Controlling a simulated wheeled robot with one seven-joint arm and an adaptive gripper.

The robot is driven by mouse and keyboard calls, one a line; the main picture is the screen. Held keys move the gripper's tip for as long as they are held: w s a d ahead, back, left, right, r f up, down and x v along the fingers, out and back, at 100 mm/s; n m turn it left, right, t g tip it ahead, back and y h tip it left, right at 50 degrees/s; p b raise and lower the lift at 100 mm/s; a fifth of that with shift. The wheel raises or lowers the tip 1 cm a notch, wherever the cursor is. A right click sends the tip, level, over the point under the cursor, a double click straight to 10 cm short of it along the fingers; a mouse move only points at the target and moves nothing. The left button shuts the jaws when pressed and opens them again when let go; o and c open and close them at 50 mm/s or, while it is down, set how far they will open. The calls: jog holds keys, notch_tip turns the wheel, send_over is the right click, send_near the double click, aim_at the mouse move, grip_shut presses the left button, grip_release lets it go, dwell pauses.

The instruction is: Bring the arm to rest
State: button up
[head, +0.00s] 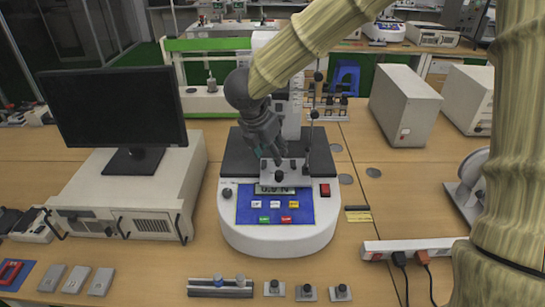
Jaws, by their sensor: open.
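My arm, with a tan, bamboo-like surface, comes in from the right and reaches across the top of the view. My dark grey gripper (270,152) hangs at its end, pointing down over the white test instrument (278,236). Its fingers are open and overlap the small metal fixture just above the instrument's display. I cannot tell whether they touch the fixture. Nothing is clearly seen between the fingers. The arm hides part of the upright stand behind.
A monitor (115,105) on a white case (130,190) stands left. A power strip (410,249) with plugs lies right. Small metal fixtures (306,292) line the front edge. White boxes (404,105) stand at the back right. Bare wooden table (355,275) shows between them.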

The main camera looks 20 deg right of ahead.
jog(key=shift+s+r, duration=0.1)
jog(key=shift+r, duration=0.1)
jog(key=shift+r, duration=0.1)
